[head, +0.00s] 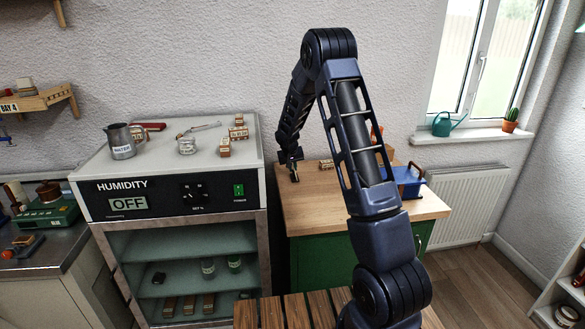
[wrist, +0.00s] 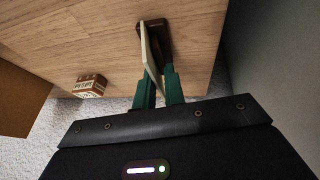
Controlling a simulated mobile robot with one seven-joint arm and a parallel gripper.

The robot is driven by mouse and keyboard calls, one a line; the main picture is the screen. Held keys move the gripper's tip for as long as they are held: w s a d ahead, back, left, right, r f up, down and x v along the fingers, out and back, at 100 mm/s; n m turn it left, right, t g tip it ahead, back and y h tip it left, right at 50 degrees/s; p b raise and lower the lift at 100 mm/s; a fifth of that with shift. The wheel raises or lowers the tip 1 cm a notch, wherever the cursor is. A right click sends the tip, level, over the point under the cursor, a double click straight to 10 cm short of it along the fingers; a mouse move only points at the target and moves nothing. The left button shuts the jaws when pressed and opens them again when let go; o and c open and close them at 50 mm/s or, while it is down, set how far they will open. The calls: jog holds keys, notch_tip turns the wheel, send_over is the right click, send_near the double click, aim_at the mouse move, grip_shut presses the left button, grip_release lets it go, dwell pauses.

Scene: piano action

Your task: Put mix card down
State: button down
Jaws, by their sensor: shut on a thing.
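My gripper (wrist: 160,88) has green fingers shut on the mix card (wrist: 151,60), a thin, pale card seen nearly edge-on in the wrist view. The card's far end is at a dark brown wooden piece (wrist: 156,34) on the wooden worktop (wrist: 60,30). I cannot tell whether the card rests on this piece or is just above it. In the head view my gripper (head: 291,165) is low over the left end of the worktop, and the card cannot be made out there.
A small labelled block (wrist: 89,86) is on the worktop, left of my gripper in the wrist view. A blue box (head: 409,187) stands at the worktop's right. The humidity cabinet (head: 180,197) is just left of the worktop, with several small things on top.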

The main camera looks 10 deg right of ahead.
jog(key=c, duration=1.5)
grip_release()
jog(key=v, duration=1.2)
jog(key=s+d+r, duration=0.4)
jog(key=s+r, duration=0.4)
jog(key=s, duration=0.2)
jog(key=s+d+r, duration=0.5)
jog(key=s+r, duration=0.2)
jog(key=s, duration=1.2)
jog(key=s+d+r+y, duration=0.1)
jog(key=s, duration=0.8)
jog(key=s+d+y, duration=0.1)
jog(key=s, duration=0.8)
jog(key=shift+d+r, duration=0.15)
jog(key=shift+d, duration=0.1)
